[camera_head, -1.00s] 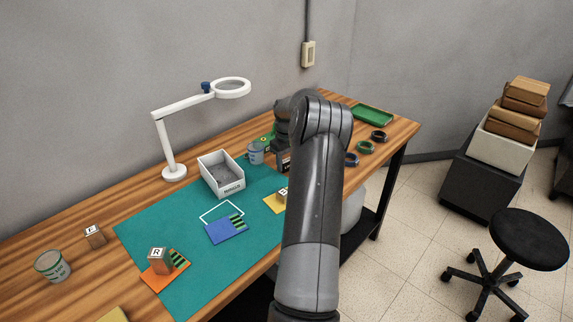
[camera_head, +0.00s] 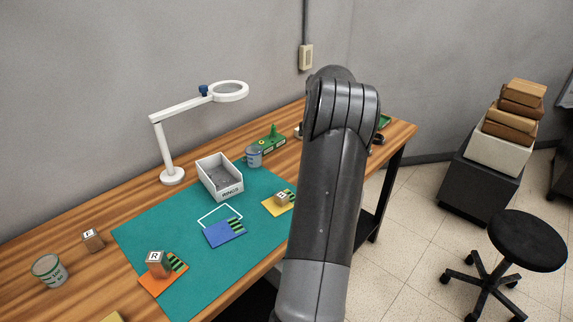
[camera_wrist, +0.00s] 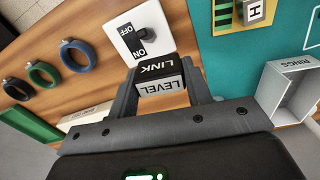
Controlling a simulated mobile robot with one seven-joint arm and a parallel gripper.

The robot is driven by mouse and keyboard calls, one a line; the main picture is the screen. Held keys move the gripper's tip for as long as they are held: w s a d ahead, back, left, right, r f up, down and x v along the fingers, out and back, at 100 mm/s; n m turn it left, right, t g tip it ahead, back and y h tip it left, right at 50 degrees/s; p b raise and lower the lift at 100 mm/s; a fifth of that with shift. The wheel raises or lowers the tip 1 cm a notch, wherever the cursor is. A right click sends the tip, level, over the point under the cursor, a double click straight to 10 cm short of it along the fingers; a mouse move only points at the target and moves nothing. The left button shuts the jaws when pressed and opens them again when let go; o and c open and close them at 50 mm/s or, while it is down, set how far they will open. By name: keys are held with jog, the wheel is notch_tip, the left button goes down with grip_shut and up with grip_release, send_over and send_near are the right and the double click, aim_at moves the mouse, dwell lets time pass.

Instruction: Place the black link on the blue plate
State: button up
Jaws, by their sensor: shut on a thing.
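In the wrist view my gripper (camera_wrist: 162,92) is shut on a block, the black link (camera_wrist: 160,71). One face is black and reads LINK; the adjoining pale face reads LEVEL. It is above the wooden bench, beside a white ON/OFF switch panel. In the head view my arm hides the gripper and block. The blue plate (camera_head: 222,235) lies on the teal mat left of my arm, with a green-and-black striped piece (camera_head: 236,225) at its right side and a white outline (camera_head: 217,212) just behind it. No block stands on the blue plate.
The white RINGS bin (camera_head: 230,191) stands behind the blue plate. An orange plate (camera_head: 150,282) bears an R block; a yellow plate (camera_head: 270,206) bears another block. Blue, green and black rings (camera_wrist: 76,56) and a green tray (camera_wrist: 30,128) lie on the bench. A magnifier lamp (camera_head: 172,176) stands behind.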

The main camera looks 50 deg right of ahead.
jog(key=shift+s+r, duration=0.1)
jog(key=shift+s, duration=0.05)
jog(key=s+a+n, duration=0.1)
jog(key=s+a, duration=0.1)
jog(key=a, duration=1.2)
jog(key=s+a+n, duration=0.1)
jog(key=s+a, duration=0.1)
jog(key=a, duration=1.2)
send_over(224, 231)
notch_tip(224, 231, down, 6)
jog(key=shift+f, duration=2.05)
jog(key=o, duration=0.5)
jog(key=shift+f, duration=0.15)
jog(key=o, duration=0.5)
